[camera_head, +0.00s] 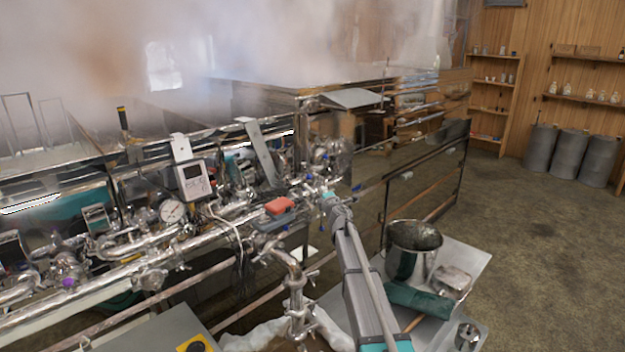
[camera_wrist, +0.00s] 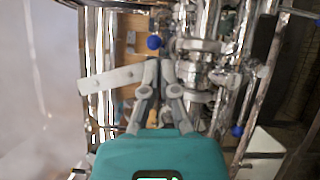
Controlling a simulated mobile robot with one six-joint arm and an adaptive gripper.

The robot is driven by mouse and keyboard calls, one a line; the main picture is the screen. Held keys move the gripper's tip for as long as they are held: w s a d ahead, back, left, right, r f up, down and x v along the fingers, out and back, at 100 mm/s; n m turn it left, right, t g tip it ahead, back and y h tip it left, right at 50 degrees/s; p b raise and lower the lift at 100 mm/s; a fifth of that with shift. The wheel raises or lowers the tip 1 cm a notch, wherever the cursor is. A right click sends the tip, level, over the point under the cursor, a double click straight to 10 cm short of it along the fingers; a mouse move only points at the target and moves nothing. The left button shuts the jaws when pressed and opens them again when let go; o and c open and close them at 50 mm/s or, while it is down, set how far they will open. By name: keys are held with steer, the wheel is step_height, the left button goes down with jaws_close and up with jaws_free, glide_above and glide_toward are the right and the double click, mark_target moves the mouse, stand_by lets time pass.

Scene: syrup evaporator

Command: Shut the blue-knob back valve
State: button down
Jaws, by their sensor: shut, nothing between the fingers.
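In the wrist view a small blue knob (camera_wrist: 154,42) shows just beyond the tips of my gripper (camera_wrist: 159,64). A second blue knob (camera_wrist: 237,131) sits lower right, beside the shiny pipes. I cannot tell which of the two is the back valve's, nor whether that valve is open. My gripper is shut and empty, its two grey fingertips together. Whether it touches the near knob is unclear. The fingers are too small to make out there.
Shiny pipes (camera_wrist: 200,45) stand close right of my fingers, and a pale flat bar (camera_wrist: 112,78) lies left. In the head view a gauge (camera_head: 172,211), a red-topped box (camera_head: 279,207) and a metal pot (camera_head: 413,250) are near. Steam covers the back left. Floor is clear at right.

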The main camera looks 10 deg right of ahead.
steer(key=shift+w+a+r+n+y, duration=0.1)
steer(key=shift+w+a+n+y, duration=0.25)
steer(key=shift+n, duration=0.15)
steer(key=shift+w+a+r, duration=0.1)
steer(key=shift+w+a, duration=0.1)
steer(key=shift+w, duration=1.4)
steer(key=shift+w+a+r, duration=0.1)
steer(key=shift+w+a, duration=0.15)
steer(key=shift+w, duration=1.4)
steer(key=shift+w+a+r, duration=0.1)
steer(key=shift+w+a, duration=0.1)
steer(key=shift+w, duration=1.4)
steer(key=shift+s+f, duration=0.1)
steer(key=shift+s, duration=0.05)
steer(key=s+d+f+m+g+h, duration=0.2)
steer(key=s+m, duration=0.3)
steer(key=s, duration=0.4)
steer(key=s+d+f+m+g+h, duration=0.2)
steer(key=s+d+f+m+h, duration=0.1)
steer(key=s, duration=0.6)
steer(key=s+d+f+m+g+h, duration=0.2)
steer(key=s+d+f+m+h, duration=0.1)
steer(key=s+f+m, duration=0.2)
steer(key=shift+s+d+m+g+b, duration=0.45)
steer(key=shift+s+m, duration=0.65)
steer(key=shift+s, duration=1.3)
